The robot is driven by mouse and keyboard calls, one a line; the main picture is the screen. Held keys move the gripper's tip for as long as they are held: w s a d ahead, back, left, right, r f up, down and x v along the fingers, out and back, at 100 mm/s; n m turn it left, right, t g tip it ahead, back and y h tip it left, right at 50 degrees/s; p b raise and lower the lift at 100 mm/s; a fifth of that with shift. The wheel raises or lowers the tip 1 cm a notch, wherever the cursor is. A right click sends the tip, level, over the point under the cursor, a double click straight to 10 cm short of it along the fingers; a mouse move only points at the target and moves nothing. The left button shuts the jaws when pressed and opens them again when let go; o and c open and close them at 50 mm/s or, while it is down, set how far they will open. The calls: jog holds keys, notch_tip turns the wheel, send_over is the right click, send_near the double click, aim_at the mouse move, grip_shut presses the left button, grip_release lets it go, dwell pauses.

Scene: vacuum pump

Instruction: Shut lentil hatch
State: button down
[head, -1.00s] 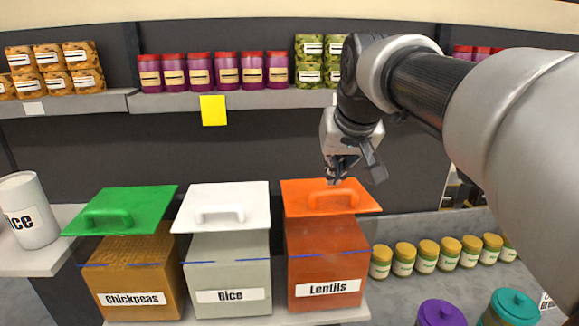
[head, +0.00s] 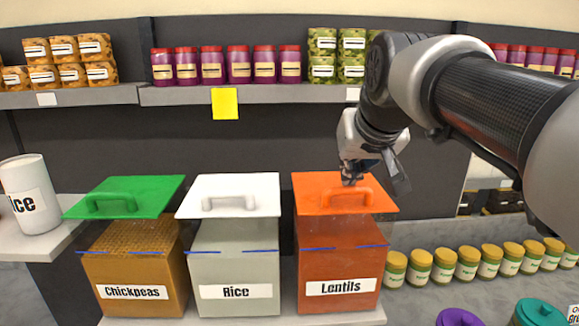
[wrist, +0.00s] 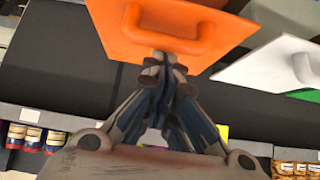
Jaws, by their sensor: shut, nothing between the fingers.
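The lentil bin (head: 338,270) is a red-orange box labelled Lentils. Its orange hatch (head: 312,190) is raised and tilted above the bin, with a gap below it, and carries an orange handle (head: 347,199). My gripper (head: 353,180) is shut and empty, right at the hatch behind the handle as seen in the head view. In the wrist view the fingertips (wrist: 165,65) are close to the orange hatch (wrist: 115,20) and its handle (wrist: 165,45). I cannot tell whether they touch it.
The white rice hatch (head: 205,186) and green chickpea hatch (head: 150,188) are also raised, left of the lentil one. Yellow-lidded jars (head: 467,263) stand to the right of the bin. A shelf (head: 270,95) with jars and tins runs behind.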

jog(key=s+r+p, duration=0.4)
jog(key=r, duration=0.6)
jog(key=s+f+g+b, duration=0.1)
jog(key=s+f+b, duration=0.5)
jog(key=f, duration=1)
jog(key=s+f+g+b, duration=0.1)
jog(key=s+f+b, duration=0.5)
jog(key=f, duration=0.9)
jog(key=s+f+g+b, duration=0.2)
jog(key=s+f+b, duration=0.5)
jog(key=f, duration=0.9)
jog(key=s, duration=0.3)
jog(key=shift+s+f, duration=0.3)
jog(key=shift+s, duration=0.05)
jog(key=shift+d, duration=0.1)
